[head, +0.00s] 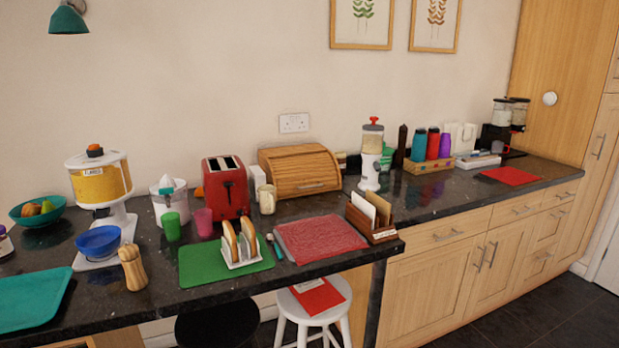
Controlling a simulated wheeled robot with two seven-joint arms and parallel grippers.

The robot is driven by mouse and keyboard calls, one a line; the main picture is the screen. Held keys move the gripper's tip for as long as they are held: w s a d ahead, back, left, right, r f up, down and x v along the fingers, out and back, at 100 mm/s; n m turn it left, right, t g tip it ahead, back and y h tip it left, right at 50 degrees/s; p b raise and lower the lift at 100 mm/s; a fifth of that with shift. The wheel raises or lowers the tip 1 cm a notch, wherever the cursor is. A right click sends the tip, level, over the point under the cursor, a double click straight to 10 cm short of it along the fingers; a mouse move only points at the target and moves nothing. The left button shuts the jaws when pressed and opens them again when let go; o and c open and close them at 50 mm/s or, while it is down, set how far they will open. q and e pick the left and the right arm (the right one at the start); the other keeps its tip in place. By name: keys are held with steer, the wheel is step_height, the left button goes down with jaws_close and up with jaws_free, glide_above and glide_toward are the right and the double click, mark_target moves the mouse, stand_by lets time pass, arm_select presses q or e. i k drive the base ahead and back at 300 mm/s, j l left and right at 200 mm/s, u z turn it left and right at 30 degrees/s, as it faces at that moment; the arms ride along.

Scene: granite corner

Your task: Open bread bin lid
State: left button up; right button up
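The bread bin (300,171) is a wooden box with a slatted roll-top lid. It stands at the back of the dark granite counter against the wall, near the middle of the head view. Its lid (292,163) looks closed, with a thin handle (313,186) low on the front. Neither of my grippers shows in the head view.
A red toaster (227,187) stands left of the bin. In front lie a red cloth mat (320,239) and a green mat (200,264) bearing a toast rack (241,245). A letter holder (370,217) stands front right, a cereal dispenser (371,155) right. Stools stand below the counter's front edge.

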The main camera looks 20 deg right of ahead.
mark_target(320, 165)
steer(key=i+l, duration=0.15)
steer(key=l, duration=0.15)
steer(key=i+l, duration=0.1)
steer(key=l, duration=0.2)
steer(key=i+l+u, duration=0.1)
steer(key=l, duration=0.25)
steer(key=i+l, duration=0.15)
steer(key=l, duration=0.15)
